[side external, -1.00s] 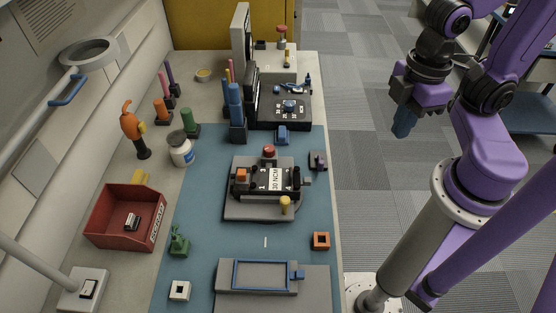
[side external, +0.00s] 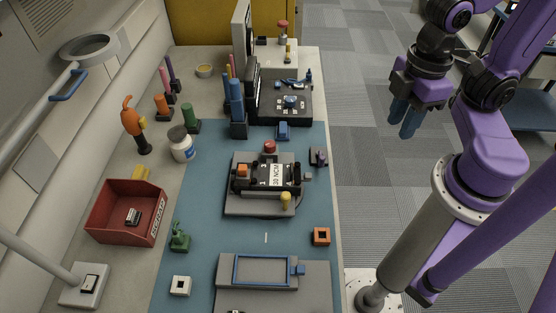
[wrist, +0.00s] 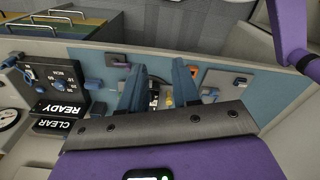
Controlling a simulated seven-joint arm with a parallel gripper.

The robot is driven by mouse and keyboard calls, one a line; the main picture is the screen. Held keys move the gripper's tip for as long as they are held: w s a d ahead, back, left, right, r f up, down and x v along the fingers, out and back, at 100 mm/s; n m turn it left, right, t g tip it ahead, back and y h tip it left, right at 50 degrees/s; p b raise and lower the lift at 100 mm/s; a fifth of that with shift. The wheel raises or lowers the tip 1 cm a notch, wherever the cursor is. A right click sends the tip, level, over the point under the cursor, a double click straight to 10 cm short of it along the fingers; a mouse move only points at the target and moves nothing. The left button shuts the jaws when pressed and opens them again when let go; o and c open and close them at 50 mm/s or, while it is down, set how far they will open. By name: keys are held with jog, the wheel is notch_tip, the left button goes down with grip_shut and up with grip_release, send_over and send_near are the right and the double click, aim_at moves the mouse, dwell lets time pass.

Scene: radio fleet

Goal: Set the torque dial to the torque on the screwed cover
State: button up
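The screwed cover is on a black device (side external: 262,178) on a grey plate, in the middle of the blue mat in the side view. Its white label (side external: 276,175) appears to read 30 NCM. The torque dial is a blue knob (side external: 291,101) on a black box (side external: 284,114) at the far end of the bench. In the wrist view the dial panel (wrist: 52,76) is at the left; its setting is too small to read. My gripper (side external: 404,128) is open and empty, above the floor right of the bench. Its two blue fingers (wrist: 158,92) stand apart in the wrist view.
Blue upright posts (side external: 237,107) and a tall screen stand beside the dial box. A red bin (side external: 108,223) and a white jar (side external: 181,149) are at the left. A grey tray (side external: 228,272) lies at the near end. READY (wrist: 61,108) and CLEAR (wrist: 57,126) signs show in the wrist view.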

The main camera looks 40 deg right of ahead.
jog(key=o, duration=0.4)
jog(key=shift+n, duration=0.3)
jog(key=w+a, duration=0.1)
jog(key=w, duration=0.1)
jog(key=w+r, duration=0.1)
jog(key=w, duration=0.2)
jog(key=w+a, duration=0.1)
jog(key=w, duration=0.2)
jog(key=shift+a+r, duration=0.15)
jog(key=shift+a, duration=0.2)
jog(key=shift+c, duration=0.2)
jog(key=n, duration=0.3)
send_over(291, 99)
notch_tip(291, 99, down, 2)
notch_tip(291, 99, down, 17)
jog(key=shift+w+r, duration=0.1)
jog(key=shift+m, duration=0.3)
jog(key=c, duration=1)
